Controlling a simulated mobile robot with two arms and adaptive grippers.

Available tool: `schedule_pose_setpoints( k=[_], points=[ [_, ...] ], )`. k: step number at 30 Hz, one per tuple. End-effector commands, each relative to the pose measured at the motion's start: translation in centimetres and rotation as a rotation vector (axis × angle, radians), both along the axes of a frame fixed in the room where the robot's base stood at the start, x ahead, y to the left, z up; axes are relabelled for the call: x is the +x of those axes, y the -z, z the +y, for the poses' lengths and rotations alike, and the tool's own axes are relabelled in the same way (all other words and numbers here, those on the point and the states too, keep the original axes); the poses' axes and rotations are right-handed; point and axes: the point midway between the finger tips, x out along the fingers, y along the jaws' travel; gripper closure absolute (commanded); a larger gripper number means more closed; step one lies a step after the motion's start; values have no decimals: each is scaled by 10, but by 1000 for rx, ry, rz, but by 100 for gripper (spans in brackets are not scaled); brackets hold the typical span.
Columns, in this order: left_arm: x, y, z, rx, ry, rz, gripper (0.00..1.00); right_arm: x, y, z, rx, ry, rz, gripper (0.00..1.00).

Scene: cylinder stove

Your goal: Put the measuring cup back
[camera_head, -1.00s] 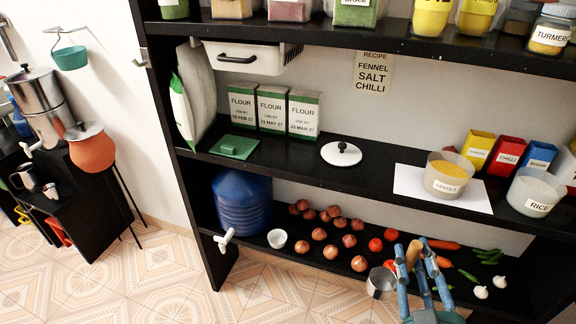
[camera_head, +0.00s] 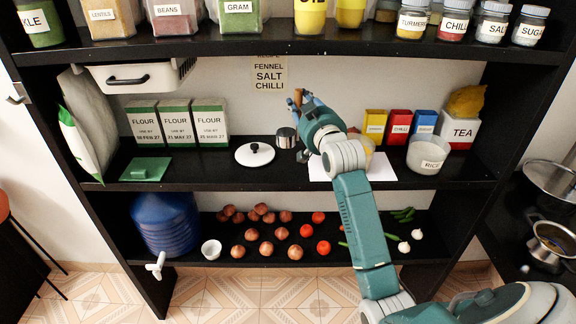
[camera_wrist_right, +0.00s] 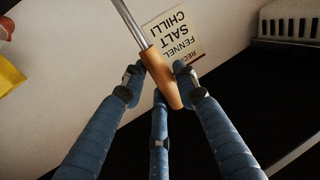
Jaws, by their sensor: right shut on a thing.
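The measuring cup is a small metal cup (camera_head: 286,138) with a metal stem and a wooden handle (camera_head: 298,97). My right gripper (camera_head: 306,104) is shut on the wooden handle, in front of the back wall above the middle shelf. The cup hangs low, beside the white lid; I cannot tell whether it touches the shelf. In the right wrist view my blue fingers (camera_wrist_right: 158,80) close around the wooden handle (camera_wrist_right: 160,76), and the stem (camera_wrist_right: 130,22) runs up out of frame; the cup itself is not seen there. My left gripper is not in view.
The white lid (camera_head: 255,154), flour boxes (camera_head: 176,124) and green lid (camera_head: 146,168) stand left on the middle shelf (camera_head: 215,170). A recipe note (camera_head: 269,74) hangs behind. The upper shelf (camera_head: 230,45) lies overhead.

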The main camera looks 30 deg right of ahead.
Motion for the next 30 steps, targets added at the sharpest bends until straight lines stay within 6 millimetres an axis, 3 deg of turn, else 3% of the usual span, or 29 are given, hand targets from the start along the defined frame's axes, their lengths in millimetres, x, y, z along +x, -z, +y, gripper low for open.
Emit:
schedule_pose_setpoints(
  k=[3,9,21,30],
  points=[
    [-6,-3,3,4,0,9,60,3,0,-8,0,9,4,100],
    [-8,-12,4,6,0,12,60,3,37,-8,2,10,6,100],
    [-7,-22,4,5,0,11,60,3,85,-8,0,9,3,100],
    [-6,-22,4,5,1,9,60,3,92,-8,-1,9,-1,100]
  ],
)
